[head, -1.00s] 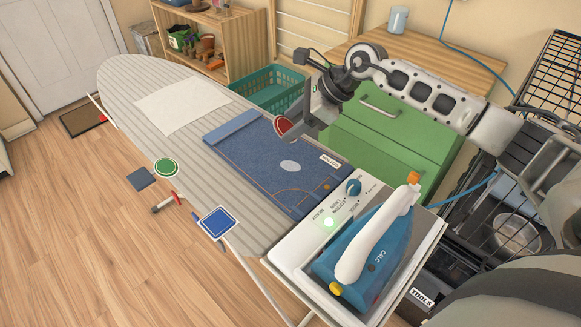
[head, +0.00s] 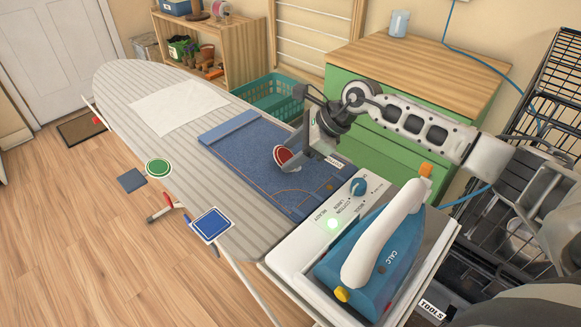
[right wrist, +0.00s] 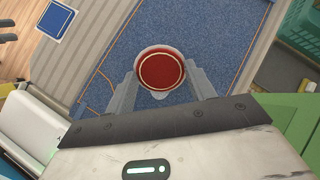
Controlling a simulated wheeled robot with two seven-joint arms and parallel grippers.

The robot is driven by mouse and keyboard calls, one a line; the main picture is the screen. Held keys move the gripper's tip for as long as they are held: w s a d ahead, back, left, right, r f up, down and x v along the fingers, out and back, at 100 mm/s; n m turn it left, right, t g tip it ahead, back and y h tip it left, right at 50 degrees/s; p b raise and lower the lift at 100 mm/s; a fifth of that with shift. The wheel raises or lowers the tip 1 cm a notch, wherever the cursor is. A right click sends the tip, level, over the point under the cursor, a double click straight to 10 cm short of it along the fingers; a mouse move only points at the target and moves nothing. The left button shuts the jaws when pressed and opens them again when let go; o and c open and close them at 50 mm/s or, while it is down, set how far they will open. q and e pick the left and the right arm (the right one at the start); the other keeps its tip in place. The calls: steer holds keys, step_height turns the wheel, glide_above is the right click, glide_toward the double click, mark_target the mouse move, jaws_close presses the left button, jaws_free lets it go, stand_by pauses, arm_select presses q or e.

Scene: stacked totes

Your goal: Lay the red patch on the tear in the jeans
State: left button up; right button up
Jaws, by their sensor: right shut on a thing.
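The red round patch (head: 284,156) has a pale stitched ring and is held tilted over the blue jeans (head: 236,140). My right gripper (head: 291,156) is shut on it. In the right wrist view the patch (right wrist: 161,70) sits between the two grey fingers of the right gripper (right wrist: 161,82), with the denim (right wrist: 213,30) behind it. A small pale area shows just below the patch in the wrist view, perhaps part of the tear.
The jeans lie on a striped ironing board (head: 120,85) beside a white cloth (head: 180,107). A green round patch (head: 158,168) and blue square patch (head: 212,225) are at the board's left edge. A blue iron (head: 375,255) stands at the near end.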

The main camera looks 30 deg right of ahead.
steer(key=o, duration=0.8)
steer(key=w+a+r+p, duration=0.1)
steer(key=a+r, duration=0.1)
steer(key=w+a+r+p, duration=0.1)
steer(key=w+a+r, duration=0.1)
steer(key=shift+w+r, duration=0.1)
steer(key=shift+r, duration=0.15)
steer(key=shift+w+a+r, duration=0.3)
steer(key=shift+a+r, duration=0.05)
steer(key=shift+a, duration=0.1)
steer(key=shift+p, duration=0.3)
step_height(320, 180, up, 8)
steer(key=w+a+p, duration=0.1)
steer(key=p, duration=0.3)
steer(key=shift+w+a, duration=0.2)
steer(key=shift+a, duration=0.15)
steer(key=shift+f, duration=0.1)
